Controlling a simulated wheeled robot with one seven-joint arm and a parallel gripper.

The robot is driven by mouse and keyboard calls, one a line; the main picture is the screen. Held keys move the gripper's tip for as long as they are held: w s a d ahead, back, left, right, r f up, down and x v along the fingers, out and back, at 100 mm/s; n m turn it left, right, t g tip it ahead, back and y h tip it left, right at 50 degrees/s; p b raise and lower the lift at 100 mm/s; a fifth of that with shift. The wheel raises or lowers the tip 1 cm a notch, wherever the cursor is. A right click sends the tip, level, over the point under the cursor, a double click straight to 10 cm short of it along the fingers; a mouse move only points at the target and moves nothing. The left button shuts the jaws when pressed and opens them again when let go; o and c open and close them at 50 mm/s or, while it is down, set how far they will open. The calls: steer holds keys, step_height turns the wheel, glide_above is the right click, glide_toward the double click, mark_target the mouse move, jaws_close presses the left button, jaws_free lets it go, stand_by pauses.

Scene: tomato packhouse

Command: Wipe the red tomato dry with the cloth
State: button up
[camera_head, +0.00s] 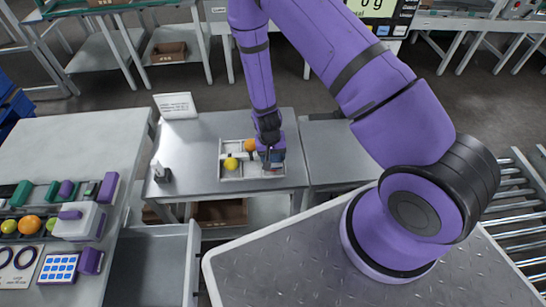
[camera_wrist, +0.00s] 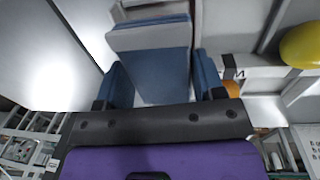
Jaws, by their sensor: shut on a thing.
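My gripper (camera_head: 270,158) is low over the right side of a pale divided tray (camera_head: 233,176) on the metal table. In the wrist view, my gripper (camera_wrist: 163,85) is shut on a folded blue-grey cloth (camera_wrist: 150,38), which fills the space between its two blue fingers. The cloth hides what lies beneath it. I cannot make out the red tomato in either view, nor tell whether the cloth touches it.
A yellow tomato (camera_head: 231,163) and an orange one (camera_head: 250,145) sit in the tray; the yellow one (camera_wrist: 301,46) also shows in the wrist view. A white sign (camera_head: 176,105) stands at the table's back left. A small dark-based stand (camera_head: 161,174) is at left. Bare table lies between.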

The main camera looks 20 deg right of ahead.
steer(key=shift+w+d, duration=0.1)
steer(key=shift+w, duration=0.15)
steer(key=shift+s, duration=0.15)
steer(key=shift+s+a, duration=0.25)
steer(key=shift+s, duration=0.3)
steer(key=shift+s+a, duration=0.2)
steer(key=shift+s, duration=0.3)
steer(key=shift+w+d, duration=0.1)
steer(key=shift+w, duration=0.1)
stand_by(0.6)
steer(key=shift+w+d+f, duration=0.1)
steer(key=shift+w+d, duration=0.1)
steer(key=shift+w, duration=0.3)
steer(key=shift+w+d, duration=0.15)
steer(key=shift+w, duration=0.35)
steer(key=shift+s, duration=0.15)
steer(key=shift+s+a, duration=0.25)
steer(key=shift+s, duration=0.3)
steer(key=shift+s+a, duration=0.2)
steer(key=shift+s, duration=0.35)
